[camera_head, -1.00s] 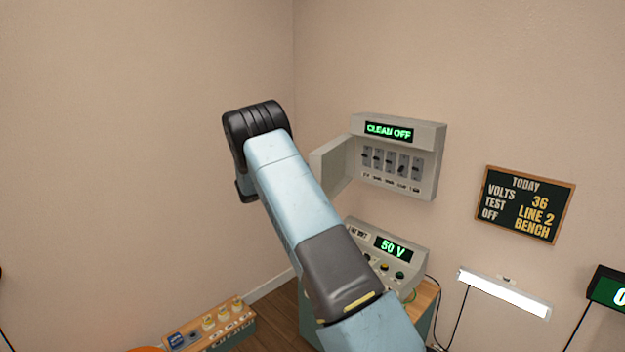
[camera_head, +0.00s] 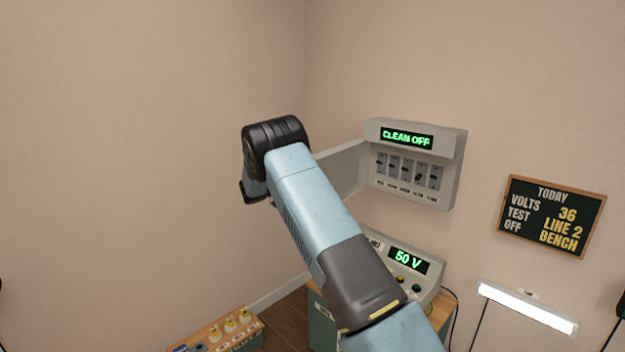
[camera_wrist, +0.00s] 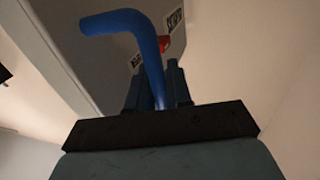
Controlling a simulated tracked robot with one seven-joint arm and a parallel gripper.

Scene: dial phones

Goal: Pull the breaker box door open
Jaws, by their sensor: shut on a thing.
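The grey breaker box (camera_head: 452,172) hangs on the wall in the head view, with a green "CLEAN OFF" display and a row of switches inside. Its door (camera_head: 348,168) stands swung out to the left, with its outer end hidden behind my arm. In the wrist view the grey door panel (camera_wrist: 85,45) fills the upper left. A bent blue handle (camera_wrist: 125,20) runs down between the fingers of my gripper (camera_wrist: 157,82), which is shut on it. In the head view my fingertips are hidden behind my wrist.
A console (camera_head: 430,290) showing "50 V" stands below the box. A chalkboard (camera_head: 555,215) and a lit lamp (camera_head: 528,308) are to the right. A low wooden box (camera_head: 235,330) with yellow-topped parts is at the bottom left. The wall left of my arm is bare.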

